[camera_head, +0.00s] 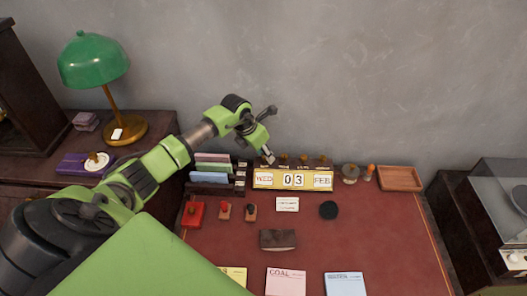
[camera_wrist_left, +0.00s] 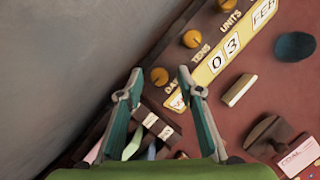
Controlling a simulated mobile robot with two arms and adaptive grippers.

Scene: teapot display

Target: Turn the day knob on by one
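The desk calendar (camera_head: 293,188) stands at the back of the red desk and reads WED, 03, FEB. It has a row of brass knobs along its top. In the left wrist view the day knob (camera_wrist_left: 160,76) sits beside the DAY label, next to the tens knob (camera_wrist_left: 192,39) and the units knob (camera_wrist_left: 227,5). My left gripper (camera_head: 268,157) is over the calendar's left end. In the left wrist view its fingers (camera_wrist_left: 161,73) are apart, with the day knob appearing between their tips. I cannot tell whether they touch it. My right gripper is in neither view.
A letter rack (camera_head: 211,177) stands just left of the calendar. Stamps (camera_head: 194,213), a small white card (camera_head: 287,204), a dark round object (camera_head: 328,210) and a brown blotter (camera_head: 278,240) lie in front. A wooden tray (camera_head: 400,178) is at right. The grey wall is close behind.

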